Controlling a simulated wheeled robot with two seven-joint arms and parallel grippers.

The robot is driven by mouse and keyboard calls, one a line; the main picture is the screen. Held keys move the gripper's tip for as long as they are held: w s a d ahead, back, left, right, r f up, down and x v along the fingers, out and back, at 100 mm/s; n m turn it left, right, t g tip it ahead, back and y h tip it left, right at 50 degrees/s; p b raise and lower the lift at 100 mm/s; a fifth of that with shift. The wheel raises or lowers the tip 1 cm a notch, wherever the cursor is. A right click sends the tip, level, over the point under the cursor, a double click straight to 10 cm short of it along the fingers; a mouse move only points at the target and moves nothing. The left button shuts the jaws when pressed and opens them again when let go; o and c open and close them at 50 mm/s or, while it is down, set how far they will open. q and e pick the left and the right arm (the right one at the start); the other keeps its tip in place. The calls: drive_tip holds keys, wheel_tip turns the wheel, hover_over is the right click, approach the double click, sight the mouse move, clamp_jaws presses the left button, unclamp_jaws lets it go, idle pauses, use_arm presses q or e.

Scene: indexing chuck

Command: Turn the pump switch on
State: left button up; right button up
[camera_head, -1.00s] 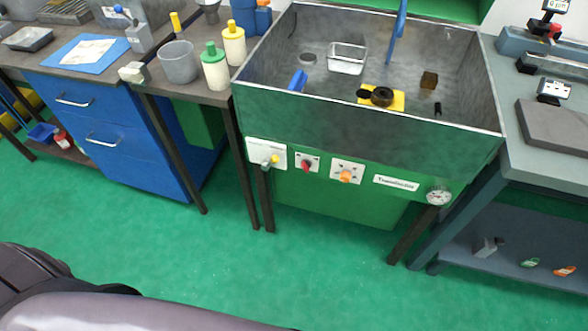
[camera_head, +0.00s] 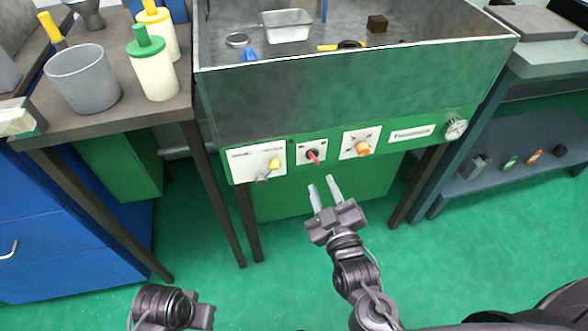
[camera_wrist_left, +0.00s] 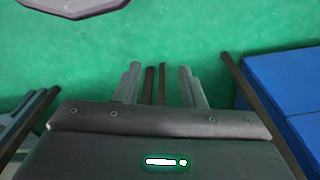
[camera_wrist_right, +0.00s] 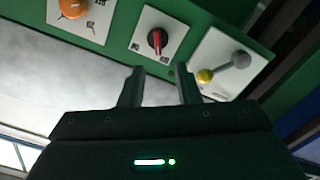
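Which one is the pump switch I cannot read. My right gripper (camera_head: 323,190) is open and empty, just below and in front of the red switch, apart from it. My left gripper (camera_wrist_left: 157,85) is open and empty over the floor; its fingers are out of the head view.
The metal sink (camera_head: 350,85) stands above the panel. A gauge (camera_head: 455,127) is at the panel's right end. A side table on the left holds a grey cup (camera_head: 84,80) and bottles. A grey shelf bench (camera_head: 500,160) stands right. Open green floor lies below.

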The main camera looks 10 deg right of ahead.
sight(314, 160)
drive_tip(key=w, duration=0.7)
drive_tip(key=shift+w+b, duration=0.2)
drive_tip(key=shift+b, duration=0.2)
clamp_jaws()
